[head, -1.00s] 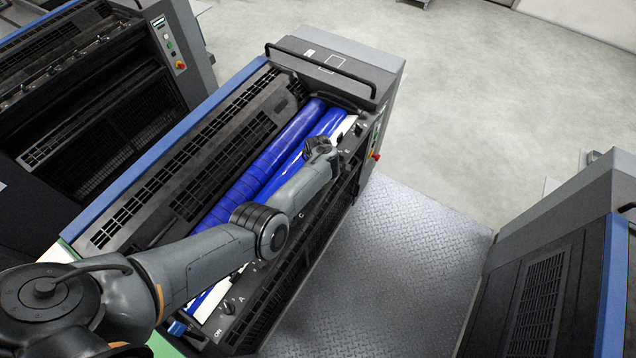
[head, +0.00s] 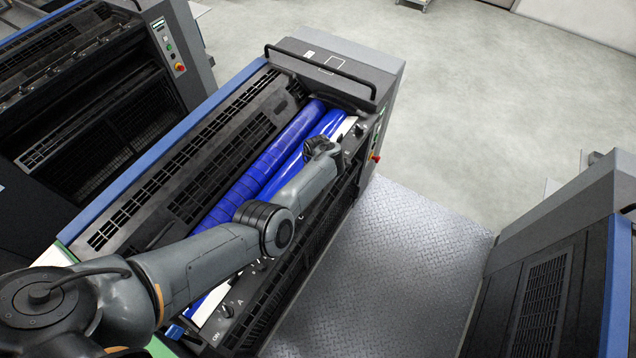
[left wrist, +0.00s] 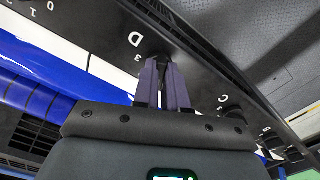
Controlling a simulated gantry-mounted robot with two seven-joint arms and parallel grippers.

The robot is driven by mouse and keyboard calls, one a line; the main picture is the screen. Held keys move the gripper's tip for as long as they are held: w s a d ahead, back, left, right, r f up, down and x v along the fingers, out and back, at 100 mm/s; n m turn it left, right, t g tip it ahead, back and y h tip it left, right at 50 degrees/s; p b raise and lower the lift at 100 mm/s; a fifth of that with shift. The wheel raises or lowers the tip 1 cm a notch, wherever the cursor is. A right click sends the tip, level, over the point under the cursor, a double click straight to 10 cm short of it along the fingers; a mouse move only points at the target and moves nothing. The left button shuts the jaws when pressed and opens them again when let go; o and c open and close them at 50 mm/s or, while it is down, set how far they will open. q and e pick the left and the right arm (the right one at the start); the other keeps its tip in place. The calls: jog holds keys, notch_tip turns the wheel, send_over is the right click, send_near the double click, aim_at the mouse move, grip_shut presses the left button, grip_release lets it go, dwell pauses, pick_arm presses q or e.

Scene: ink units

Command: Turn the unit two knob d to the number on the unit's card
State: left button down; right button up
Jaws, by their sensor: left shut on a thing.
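The unit with the lettered knob panel (head: 230,322) stands in the middle of the head view, with blue rollers beside the panel. Knob D (left wrist: 160,45) is in the left wrist view beside a white letter D, with a 3 printed near it. My left gripper (left wrist: 164,64) is shut on knob D, and its two dark fingers hide much of the knob, so its pointer cannot be read. In the head view my left arm covers this spot. A small white label (head: 308,53) is on the unit's top, too small to read. My right gripper is not in view.
Knob C (left wrist: 232,113) and further knobs lie along the panel beyond it in the left wrist view. A black handrail (head: 320,62) crosses the unit's far end. Another unit (head: 560,260) stands at right, across a clear metal tread floor (head: 400,270).

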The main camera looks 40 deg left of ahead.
pick_arm(q)
jog(key=c, duration=1.2)
grip_release()
notch_tip(320, 180, up, 11)
jog(key=p, duration=0.3)
jog(key=shift+f, duration=0.1)
